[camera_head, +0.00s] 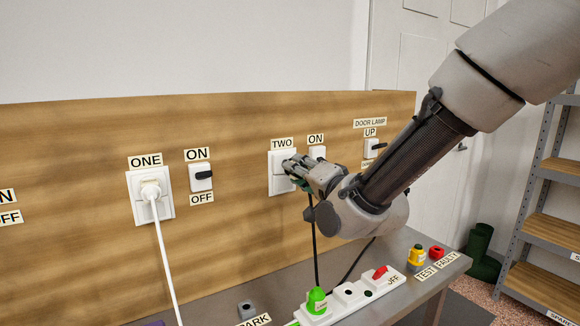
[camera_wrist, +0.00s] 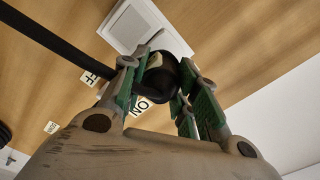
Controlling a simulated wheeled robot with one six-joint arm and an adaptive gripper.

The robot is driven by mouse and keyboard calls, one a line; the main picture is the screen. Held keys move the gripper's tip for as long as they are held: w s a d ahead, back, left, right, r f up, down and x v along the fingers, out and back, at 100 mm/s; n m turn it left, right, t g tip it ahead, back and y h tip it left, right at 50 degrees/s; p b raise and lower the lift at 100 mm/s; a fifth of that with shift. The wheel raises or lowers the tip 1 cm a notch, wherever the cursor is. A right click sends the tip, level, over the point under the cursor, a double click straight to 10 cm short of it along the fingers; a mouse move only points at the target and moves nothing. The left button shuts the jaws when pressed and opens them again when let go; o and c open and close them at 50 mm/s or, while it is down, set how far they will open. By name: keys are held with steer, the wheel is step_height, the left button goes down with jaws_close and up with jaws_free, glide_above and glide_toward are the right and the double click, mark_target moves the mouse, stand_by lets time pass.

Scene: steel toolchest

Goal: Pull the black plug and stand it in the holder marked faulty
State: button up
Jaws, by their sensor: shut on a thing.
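My gripper (camera_head: 298,172) is at the socket plate (camera_head: 276,184) under the label TWO. In the wrist view its green-padded fingers (camera_wrist: 163,88) are shut on the black plug (camera_wrist: 162,76), close in front of the white plate (camera_wrist: 132,22). I cannot tell whether the plug's pins are still in the socket. In the head view the fingers mostly hide the plug. Its black cable (camera_head: 315,245) hangs down to the bench. The red holder (camera_head: 437,252) stands by the label FAULTY at the bench's right end.
A yellow-topped item (camera_head: 415,257) stands by TEST, beside the red holder. A power strip (camera_head: 352,296) with a green plug (camera_head: 317,301) and red switch lies in front. A grey holder (camera_head: 247,309) is by PARK. A white plug (camera_head: 151,190) is in socket ONE. Shelving (camera_head: 550,200) stands right.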

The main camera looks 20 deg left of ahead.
steer(key=shift+x, duration=1.5)
stand_by(0.4)
steer(key=o, duration=1.2)
steer(key=shift+w+a, duration=0.1)
steer(key=v, duration=0.9)
steer(key=shift+f, duration=0.1)
